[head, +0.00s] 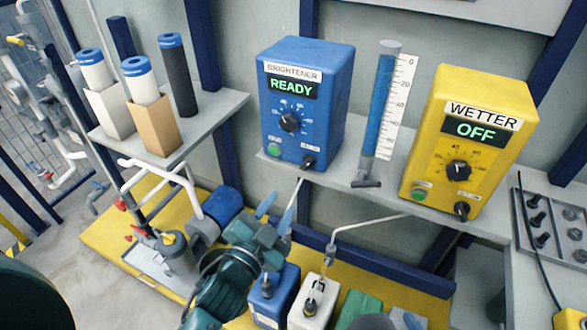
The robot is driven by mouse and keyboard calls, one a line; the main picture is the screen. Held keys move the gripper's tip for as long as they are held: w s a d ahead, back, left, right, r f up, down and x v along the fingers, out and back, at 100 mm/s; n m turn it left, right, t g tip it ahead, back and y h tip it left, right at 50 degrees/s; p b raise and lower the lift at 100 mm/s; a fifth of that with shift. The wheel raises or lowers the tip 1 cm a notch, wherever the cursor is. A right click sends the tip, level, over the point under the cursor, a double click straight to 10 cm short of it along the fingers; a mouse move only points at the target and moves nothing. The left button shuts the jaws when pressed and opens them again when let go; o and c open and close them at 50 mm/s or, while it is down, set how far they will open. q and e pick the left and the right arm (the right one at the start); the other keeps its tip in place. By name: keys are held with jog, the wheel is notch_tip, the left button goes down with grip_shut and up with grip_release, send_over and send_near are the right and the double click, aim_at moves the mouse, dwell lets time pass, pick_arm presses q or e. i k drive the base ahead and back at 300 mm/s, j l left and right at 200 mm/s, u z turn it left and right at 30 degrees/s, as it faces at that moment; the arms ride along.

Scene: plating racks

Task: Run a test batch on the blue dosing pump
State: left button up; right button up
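The blue dosing pump (305,105) stands on a grey shelf. Its label reads BRIGHTENER and its display reads READY. A dial (290,122) sits on its front, with a lit green button (274,150) at lower left and a black knob or fitting (308,161) at lower right. My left gripper (277,213) is below the pump, in front of the shelf. Its two blue fingers are apart with nothing seen between them.
Right of the blue pump stand a blue-filled graduated cylinder (378,110) with a scale and a yellow WETTER pump (472,130) reading OFF. Blue (272,298) and white (312,302) canisters stand below. Capped filter cartridges (178,75) are at left.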

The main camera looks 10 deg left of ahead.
aim_at(273, 149)
jog(key=k+j, duration=0.15)
jog(key=k, duration=0.35)
jog(key=k+j, duration=0.15)
jog(key=k, duration=0.35)
